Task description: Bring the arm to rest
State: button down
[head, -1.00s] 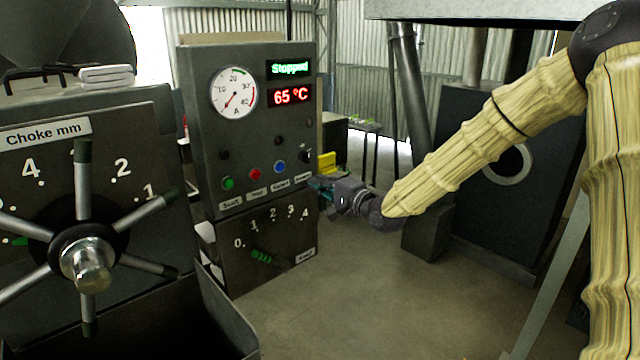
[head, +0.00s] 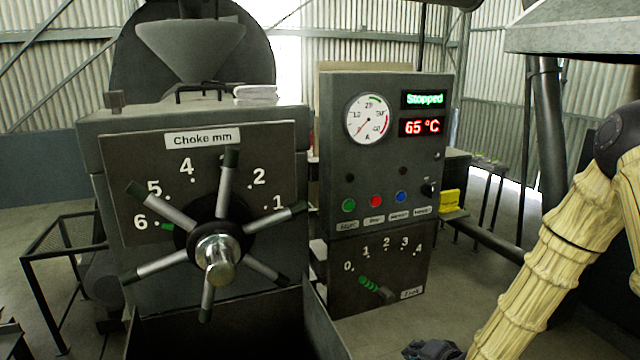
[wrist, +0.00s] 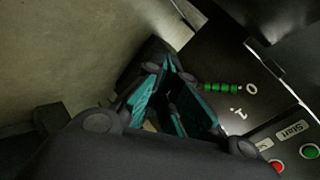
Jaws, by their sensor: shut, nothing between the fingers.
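My arm (head: 555,250) in its pale ribbed sleeve reaches down at the right of the head view. My gripper shows in the wrist view (wrist: 175,100), with its teal-lined fingers shut and nothing between them. In the head view only its dark wrist part shows at the bottom edge, and the fingers are out of frame. It is apart from the control panel (head: 335,150), in front of it and low. In the wrist view, the green feed lever (wrist: 222,87) lies beyond the fingers.
The choke wheel (head: 215,250) stands at left, with a dark trough (head: 325,335) below it. The panel's display reads Stopped and 65 °C. A yellow object (head: 449,201) is behind the panel. Open floor (head: 450,290) lies between the panel and my arm.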

jog(key=s+a+f+n+g+h, duration=0.1)
jog(key=s+a+f+n+g, duration=0.15)
jog(key=s+f, duration=0.9)
jog(key=s+f+n+g+h, duration=0.1)
jog(key=s+f, duration=0.3)
jog(key=s, duration=0.5)
jog(key=s+f+n+g+b, duration=0.1)
jog(key=s+f+n+g, duration=0.2)
jog(key=s, duration=0.7)
jog(key=s+f+n+g+h, duration=0.1)
jog(key=s+f, duration=0.4)
jog(key=s, duration=0.5)
jog(key=d+n+g, duration=0.1)
jog(key=g, duration=0.1)
jog(key=shift+f+g+h, duration=0.25)
jog(key=shift+g+h, duration=0.05)
jog(key=shift+g, duration=0.05)
jog(key=shift+s, duration=0.1)
